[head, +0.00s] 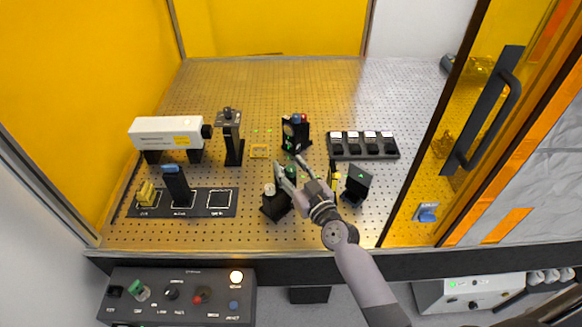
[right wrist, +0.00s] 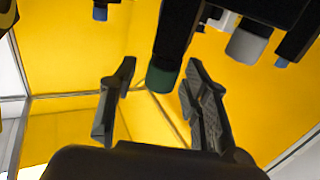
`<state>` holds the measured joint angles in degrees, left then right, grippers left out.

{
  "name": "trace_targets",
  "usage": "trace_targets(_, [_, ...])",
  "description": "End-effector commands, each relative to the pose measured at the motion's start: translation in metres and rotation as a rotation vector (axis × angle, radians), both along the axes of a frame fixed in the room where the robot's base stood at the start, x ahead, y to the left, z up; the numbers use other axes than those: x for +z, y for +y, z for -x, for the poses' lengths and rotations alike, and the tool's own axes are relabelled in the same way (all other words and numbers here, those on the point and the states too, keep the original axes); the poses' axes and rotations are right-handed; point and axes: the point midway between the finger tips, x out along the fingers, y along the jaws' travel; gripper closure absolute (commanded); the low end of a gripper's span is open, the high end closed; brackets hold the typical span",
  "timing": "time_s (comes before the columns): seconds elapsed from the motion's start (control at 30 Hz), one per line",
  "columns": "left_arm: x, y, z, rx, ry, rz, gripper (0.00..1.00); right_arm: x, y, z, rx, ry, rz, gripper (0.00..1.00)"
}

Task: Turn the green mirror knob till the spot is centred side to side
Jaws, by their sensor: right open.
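The green knob (head: 291,171) is on a dark mount near the middle of the perforated bench, partly hidden by my right gripper (head: 290,166). In the right wrist view the green knob (right wrist: 164,80) sits between the two fingers of the right gripper (right wrist: 158,76). The fingers are apart, with visible gaps on both sides of the knob. A dark screen (head: 358,188) to the right of the gripper bears a small green spot; its centring is too small to judge. My left gripper is not in view.
A pale-knobbed black mount (head: 275,205) stands close to the left of my gripper. Another mount with red and blue knobs (head: 297,133) stands behind it. A white laser box (head: 167,133) is at left. The amber door (head: 478,110) stands at right.

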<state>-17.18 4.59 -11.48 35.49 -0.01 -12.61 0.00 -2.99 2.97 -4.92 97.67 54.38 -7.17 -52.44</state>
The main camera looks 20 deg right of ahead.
Motion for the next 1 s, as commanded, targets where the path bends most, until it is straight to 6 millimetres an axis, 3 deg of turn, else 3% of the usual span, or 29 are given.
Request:
trace_targets(0.67, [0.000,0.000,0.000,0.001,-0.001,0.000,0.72,0.000,0.000,0.000,0.000,0.000,0.000,1.00])
trace_targets(0.87, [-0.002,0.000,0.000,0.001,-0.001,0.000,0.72,-0.001,-0.001,0.000,0.005,-0.001,0.002,1.00])
trace_targets(1.0, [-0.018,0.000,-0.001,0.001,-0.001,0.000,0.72,-0.004,-0.002,-0.001,0.048,-0.008,0.006,1.00])
